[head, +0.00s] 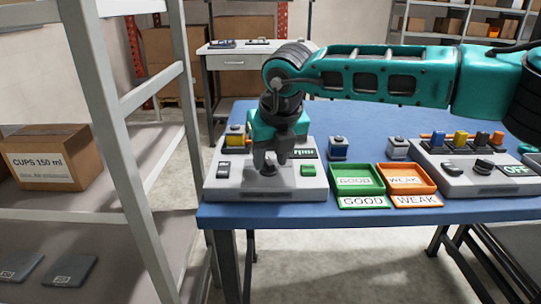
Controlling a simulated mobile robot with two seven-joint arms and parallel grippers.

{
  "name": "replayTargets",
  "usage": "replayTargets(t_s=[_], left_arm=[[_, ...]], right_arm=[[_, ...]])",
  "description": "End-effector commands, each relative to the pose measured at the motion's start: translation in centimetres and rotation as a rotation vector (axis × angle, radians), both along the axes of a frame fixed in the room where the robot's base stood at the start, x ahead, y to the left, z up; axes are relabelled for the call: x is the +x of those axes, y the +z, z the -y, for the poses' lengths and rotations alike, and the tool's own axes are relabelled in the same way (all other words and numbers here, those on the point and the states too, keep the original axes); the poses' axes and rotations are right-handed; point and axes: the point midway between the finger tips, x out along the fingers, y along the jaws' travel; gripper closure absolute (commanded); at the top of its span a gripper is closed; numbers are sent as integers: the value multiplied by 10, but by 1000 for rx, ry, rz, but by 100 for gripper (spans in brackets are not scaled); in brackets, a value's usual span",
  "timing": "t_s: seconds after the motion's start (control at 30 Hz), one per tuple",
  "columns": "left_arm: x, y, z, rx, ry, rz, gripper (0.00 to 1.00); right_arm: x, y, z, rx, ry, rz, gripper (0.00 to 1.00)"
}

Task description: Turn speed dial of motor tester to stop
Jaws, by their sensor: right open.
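The left device (222,190) is a light grey box on the blue table, with a black rocker switch (223,170), a green button (308,170) and a small, partly hidden display (303,153). My right gripper (269,165) points down over the middle of this box, its open fingers around or just above a dark dial (268,170). The fingers partly hide the dial, so its pointer and any contact cannot be told. A second grey device (450,183) at the right has a black knob (484,166) and a display reading OFF (515,170). My left gripper is out of view.
A green tray (383,191) labelled GOOD and an orange tray (433,190) labelled WEAK sit between the devices. A metal shelf (130,180) rises at left. The blue table (375,120) is clear farther back.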

Motion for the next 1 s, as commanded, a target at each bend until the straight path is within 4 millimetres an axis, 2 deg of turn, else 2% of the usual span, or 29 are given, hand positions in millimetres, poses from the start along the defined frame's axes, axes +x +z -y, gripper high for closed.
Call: replayTargets(t_s=[0.23, 0.67, 1.0], left_arm=[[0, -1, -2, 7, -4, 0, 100], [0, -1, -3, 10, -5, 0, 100], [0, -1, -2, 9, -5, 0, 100]], right_arm=[[0, -1, 0, 1, 0, 0, 60], [0, 0, 0, 1, 0, 0, 100], [0, -1, 0, 2, 11, -2, 100]])
